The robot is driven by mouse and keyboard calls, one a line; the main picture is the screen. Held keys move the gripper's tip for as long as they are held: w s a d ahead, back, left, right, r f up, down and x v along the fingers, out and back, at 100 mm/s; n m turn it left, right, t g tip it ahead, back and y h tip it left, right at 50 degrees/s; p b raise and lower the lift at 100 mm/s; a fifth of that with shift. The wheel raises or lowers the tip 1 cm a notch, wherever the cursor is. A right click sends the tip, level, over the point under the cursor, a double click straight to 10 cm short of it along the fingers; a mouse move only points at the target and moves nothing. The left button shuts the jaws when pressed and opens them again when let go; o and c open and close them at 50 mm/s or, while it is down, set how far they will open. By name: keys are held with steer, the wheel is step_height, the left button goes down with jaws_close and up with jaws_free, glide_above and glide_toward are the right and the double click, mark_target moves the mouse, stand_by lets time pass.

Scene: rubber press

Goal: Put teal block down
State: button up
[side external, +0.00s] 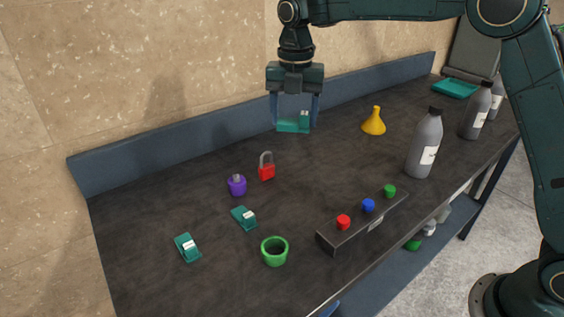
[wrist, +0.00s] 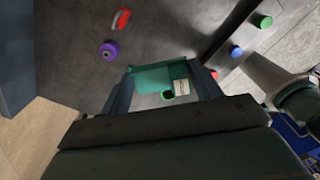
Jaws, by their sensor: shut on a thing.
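My gripper (side external: 295,119) is shut on a teal block (side external: 291,127) and holds it in the air above the back part of the dark table (side external: 330,190). In the wrist view the teal block (wrist: 150,80) sits between the two fingers, with a white label on its right side. Two similar teal blocks with white labels lie on the table, one at the front left (side external: 187,247) and one nearer the middle (side external: 244,217). Both are apart from my gripper.
A purple weight-like object (side external: 236,185), a red padlock (side external: 267,167), a green cup (side external: 274,251) and a button box (side external: 362,222) stand around the middle. A yellow funnel (side external: 374,122) and grey bottles (side external: 425,145) are to the right. A blue-grey backboard (side external: 170,152) runs behind.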

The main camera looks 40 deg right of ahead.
mark_target(292, 194)
step_height(292, 194, down, 19)
steer(key=shift+f, duration=0.2)
stand_by(0.8)
steer(key=shift+f, duration=0.1)
steer(key=o, duration=1.1)
steer(key=shift+r, duration=6.15)
